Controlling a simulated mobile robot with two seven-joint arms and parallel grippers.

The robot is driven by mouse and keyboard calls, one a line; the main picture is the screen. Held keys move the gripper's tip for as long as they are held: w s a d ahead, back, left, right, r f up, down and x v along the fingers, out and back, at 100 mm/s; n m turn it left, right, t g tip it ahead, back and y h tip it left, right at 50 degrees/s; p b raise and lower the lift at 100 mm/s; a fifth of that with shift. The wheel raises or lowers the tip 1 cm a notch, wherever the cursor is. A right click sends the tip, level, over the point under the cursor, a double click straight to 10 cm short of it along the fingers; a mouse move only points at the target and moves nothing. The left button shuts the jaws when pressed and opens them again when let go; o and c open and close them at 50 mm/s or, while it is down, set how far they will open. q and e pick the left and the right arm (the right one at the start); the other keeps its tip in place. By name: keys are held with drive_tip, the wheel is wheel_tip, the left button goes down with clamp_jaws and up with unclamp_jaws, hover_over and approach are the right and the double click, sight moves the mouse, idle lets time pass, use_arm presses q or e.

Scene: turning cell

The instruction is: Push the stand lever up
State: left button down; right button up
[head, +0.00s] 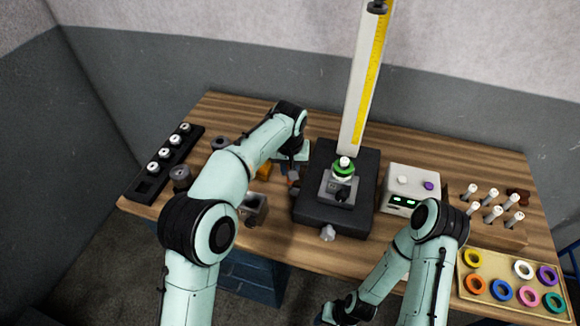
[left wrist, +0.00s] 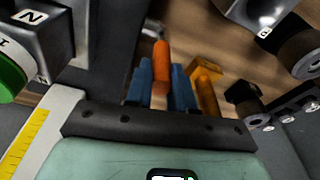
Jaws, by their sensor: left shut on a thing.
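The stand has a dark base (head: 335,218) and a tall pale column (head: 359,95) with a yellow scale. The stand lever, with an orange-red grip (left wrist: 162,58), sticks out at the base's left side; it shows small in the head view (head: 294,179). My left gripper (left wrist: 161,88) is shut on the lever, its blue fingers on both sides of the orange grip. In the head view the left arm partly hides the lever. A green-ringed part (head: 344,168) sits on a grey block on the stand. My right gripper is out of view below the picture.
A grey box with a green display (head: 409,190) stands right of the stand. Farther right are a peg rack (head: 490,226) and a tray of coloured rings (head: 515,314). Left are a black rack (head: 142,186), dark cylinders, a yellow piece (left wrist: 205,83) and a grey block (head: 253,208).

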use_arm(q)
drive_tip(key=c, duration=1.2)
unclamp_jaws()
drive_tip(key=shift+f, duration=0.1)
drive_tip(key=shift+c, duration=0.2)
wheel_tip(320, 180, up, 13)
drive_tip(key=s, duration=0.2)
drive_tip(key=shift+s+a, duration=0.1)
